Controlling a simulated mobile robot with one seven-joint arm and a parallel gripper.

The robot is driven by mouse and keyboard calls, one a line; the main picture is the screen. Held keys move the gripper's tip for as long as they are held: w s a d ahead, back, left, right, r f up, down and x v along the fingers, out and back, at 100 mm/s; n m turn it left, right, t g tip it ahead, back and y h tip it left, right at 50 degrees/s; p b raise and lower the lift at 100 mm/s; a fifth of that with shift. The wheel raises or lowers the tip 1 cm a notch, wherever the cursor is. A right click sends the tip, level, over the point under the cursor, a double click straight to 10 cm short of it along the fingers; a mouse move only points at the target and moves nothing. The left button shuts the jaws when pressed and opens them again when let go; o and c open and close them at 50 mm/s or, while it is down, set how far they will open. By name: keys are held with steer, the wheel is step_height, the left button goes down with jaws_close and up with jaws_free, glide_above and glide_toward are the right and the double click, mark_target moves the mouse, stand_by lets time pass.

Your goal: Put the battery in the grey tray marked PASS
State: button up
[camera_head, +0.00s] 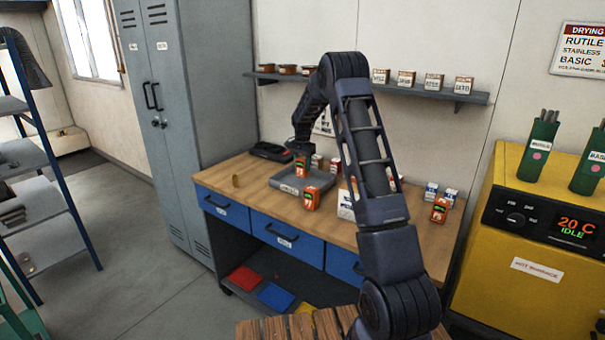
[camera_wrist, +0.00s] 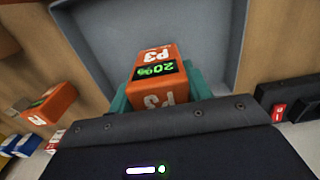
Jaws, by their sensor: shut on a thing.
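In the head view the battery (camera_head: 301,168) hangs upright below my gripper (camera_head: 301,154), over the grey tray (camera_head: 322,179). The tray's floor and walls (camera_wrist: 215,45) lie behind the battery in the wrist view. The tray's front label is too small to read. I cannot tell whether the battery touches the tray floor.
A second orange battery (camera_head: 312,199) stands at the tray's front edge, another (camera_head: 439,211) at the bench's right. Small boxes (camera_head: 346,206) and a dark device (camera_head: 271,151) also stand on the wooden bench (camera_head: 222,180). A shelf (camera_head: 420,89) with small boxes runs behind my arm.

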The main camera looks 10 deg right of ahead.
mark_target(302, 172)
steer(key=shift+f, duration=2.05)
steer(key=o, duration=1.2)
steer(key=shift+f, duration=0.1)
